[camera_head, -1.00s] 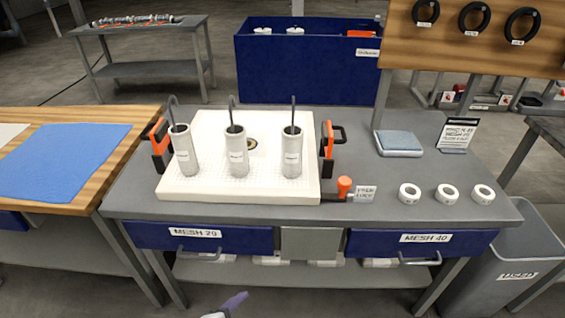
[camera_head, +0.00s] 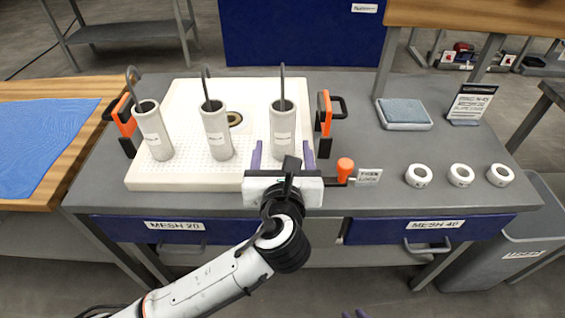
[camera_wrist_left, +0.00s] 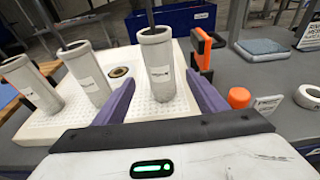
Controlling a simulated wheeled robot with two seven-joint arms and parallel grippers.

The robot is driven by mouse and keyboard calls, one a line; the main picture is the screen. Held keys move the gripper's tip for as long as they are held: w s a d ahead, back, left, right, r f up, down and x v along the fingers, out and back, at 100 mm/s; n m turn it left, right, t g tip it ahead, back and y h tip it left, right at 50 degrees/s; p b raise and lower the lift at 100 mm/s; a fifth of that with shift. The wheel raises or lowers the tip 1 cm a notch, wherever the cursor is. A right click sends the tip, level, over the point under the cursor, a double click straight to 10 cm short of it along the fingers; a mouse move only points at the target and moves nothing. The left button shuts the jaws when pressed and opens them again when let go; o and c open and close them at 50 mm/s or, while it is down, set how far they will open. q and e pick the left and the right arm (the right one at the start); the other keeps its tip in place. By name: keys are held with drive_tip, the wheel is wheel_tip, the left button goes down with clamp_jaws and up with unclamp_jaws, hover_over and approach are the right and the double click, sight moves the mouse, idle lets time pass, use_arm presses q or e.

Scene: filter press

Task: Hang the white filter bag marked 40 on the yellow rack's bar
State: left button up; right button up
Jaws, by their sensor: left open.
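Three pale grey-white cylinders with dark hooked rods stand on the white perforated plate (camera_head: 200,182): a left one (camera_head: 155,135), a middle one (camera_head: 217,135) and a right one (camera_head: 282,128). Each carries a small label too blurred to read. My left gripper (camera_head: 283,152) is open, its purple fingers either side of the right cylinder's lower part as seen from the head. The left wrist view shows this cylinder (camera_wrist_left: 158,65) between and just beyond the fingertips; contact is unclear. No yellow rack is in view.
Orange-black clamps (camera_head: 124,122) (camera_head: 325,112) flank the plate. An orange-knobbed lever (camera_head: 345,168) sits at its front right. Several white rings (camera_head: 461,175), a blue-grey pad (camera_head: 404,114) and a sign (camera_head: 470,103) are on the right. A grey bin (camera_head: 510,235) stands right.

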sight(283, 137)
use_arm(q)
drive_tip(key=b+x, duration=0.3)
drive_tip(key=shift+w+f, duration=0.15)
drive_tip(key=shift+f, duration=0.2)
drive_tip(key=x, duration=0.2)
drive_tip(key=shift+w+r, duration=0.2)
drive_tip(key=shift+w, duration=0.25)
drive_tip(key=shift+x, duration=1.25)
